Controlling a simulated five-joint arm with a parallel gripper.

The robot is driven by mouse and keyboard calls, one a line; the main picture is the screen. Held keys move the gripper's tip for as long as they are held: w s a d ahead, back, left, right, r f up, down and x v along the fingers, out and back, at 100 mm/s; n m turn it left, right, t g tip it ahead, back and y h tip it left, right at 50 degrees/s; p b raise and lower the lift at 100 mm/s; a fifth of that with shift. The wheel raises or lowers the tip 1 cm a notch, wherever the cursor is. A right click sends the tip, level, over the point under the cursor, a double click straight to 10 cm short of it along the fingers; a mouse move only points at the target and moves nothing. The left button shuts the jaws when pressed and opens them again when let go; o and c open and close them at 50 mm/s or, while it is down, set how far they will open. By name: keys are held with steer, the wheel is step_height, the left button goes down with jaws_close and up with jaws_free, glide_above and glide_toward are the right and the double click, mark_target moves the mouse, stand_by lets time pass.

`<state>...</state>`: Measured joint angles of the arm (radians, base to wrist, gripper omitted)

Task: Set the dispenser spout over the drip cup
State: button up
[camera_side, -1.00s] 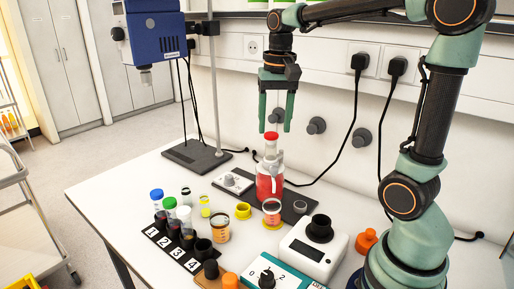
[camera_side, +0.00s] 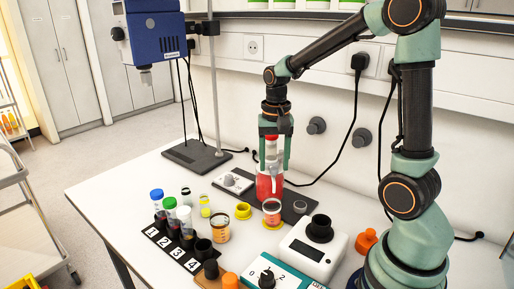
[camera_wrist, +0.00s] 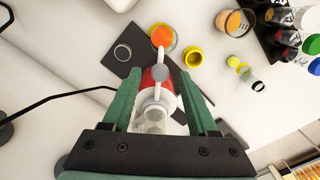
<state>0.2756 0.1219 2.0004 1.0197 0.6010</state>
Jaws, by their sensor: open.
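The dispenser (camera_side: 268,187) is a clear bottle of red liquid with a pale pump top, upright on a dark plate (camera_side: 295,196). In the wrist view, its pale spout (camera_wrist: 159,63) points up the picture toward an orange-filled cup (camera_wrist: 163,37), which may be the drip cup. That cup also shows in the side view (camera_side: 272,208), in front of the dispenser; I cannot tell whether the spout tip is over it. A small yellow cup (camera_side: 243,211) stands to its left. My gripper (camera_side: 275,163) points down, open, its fingers on either side of the dispenser's upper part.
A numbered rack of capped tubes (camera_side: 178,240) and an amber beaker (camera_side: 220,231) stand at left. A white scale-like device (camera_side: 312,250) is at front right. A stand with a dark base (camera_side: 196,157) is at back left. Cables run along the wall.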

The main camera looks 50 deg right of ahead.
steer(key=shift+f, duration=0.45)
steer(key=shift+c, duration=0.3)
jaws_close()
stand_by(0.9)
